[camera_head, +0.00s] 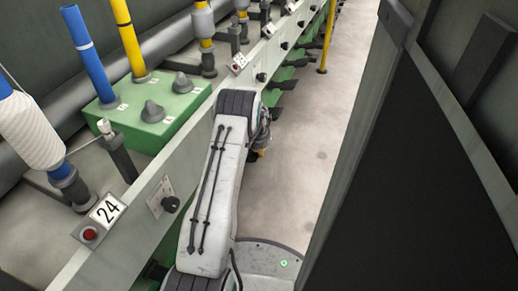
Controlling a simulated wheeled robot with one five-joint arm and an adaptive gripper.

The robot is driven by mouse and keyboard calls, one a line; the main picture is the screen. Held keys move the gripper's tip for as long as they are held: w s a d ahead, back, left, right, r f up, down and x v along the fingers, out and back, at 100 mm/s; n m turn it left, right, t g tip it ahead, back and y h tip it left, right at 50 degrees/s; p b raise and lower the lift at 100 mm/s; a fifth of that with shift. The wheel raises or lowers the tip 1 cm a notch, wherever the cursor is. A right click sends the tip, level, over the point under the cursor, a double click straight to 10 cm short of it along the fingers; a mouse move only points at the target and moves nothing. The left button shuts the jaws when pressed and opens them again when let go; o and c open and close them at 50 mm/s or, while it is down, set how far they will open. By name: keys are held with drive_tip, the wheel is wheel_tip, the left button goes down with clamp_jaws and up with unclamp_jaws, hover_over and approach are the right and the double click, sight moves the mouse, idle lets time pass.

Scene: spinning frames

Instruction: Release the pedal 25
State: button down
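Black pedals on green mounts stick out low along the right side of the spinning frame (187,178). One black pedal (285,84) shows just beyond my arm's far end, and I cannot tell which number it has. A small sign (238,63) with a red button stands above that stretch, its number too small to read. My white arm reaches forward along the frame and hides part of its lower side. My gripper (262,144) is mostly hidden behind the arm's far end, low beside the frame; its fingers cannot be made out.
A sign reading 24 (107,208) with a red button is on the frame at the near left. A black knob (171,204) juts from the frame's side. A grey floor aisle (315,150) runs clear between the frame and a dark machine (425,180) on the right.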

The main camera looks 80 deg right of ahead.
wheel_tip(320, 180, down, 7)
drive_tip(key=shift+s+a+f, duration=0.15)
drive_tip(key=shift+s, duration=0.3)
idle(0.4)
idle(0.3)
